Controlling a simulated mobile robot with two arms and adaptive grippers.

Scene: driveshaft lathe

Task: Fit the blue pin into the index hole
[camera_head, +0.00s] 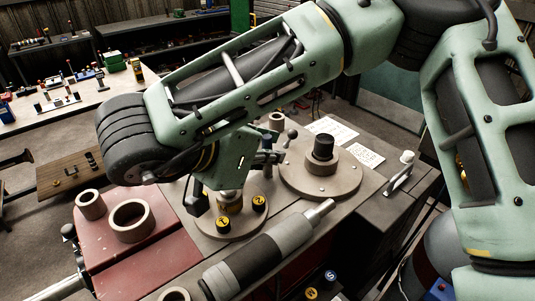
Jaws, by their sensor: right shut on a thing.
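My right arm comes in from the upper right and reaches left across the lathe. My right gripper (231,185) points down over a round plate (232,229) with yellow-marked black knobs. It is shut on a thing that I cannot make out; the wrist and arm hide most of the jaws. A small brassy cylinder (229,199) shows just below the wrist, above the plate. I cannot make out the blue pin or the index hole from this view. My left gripper is not in view.
A larger round flange (320,181) with a dark centre post stands to the right. A grey shaft (266,255) lies in front. A ring (130,221) sits on the red surface at left. A bench (62,89) with small parts stands behind at left.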

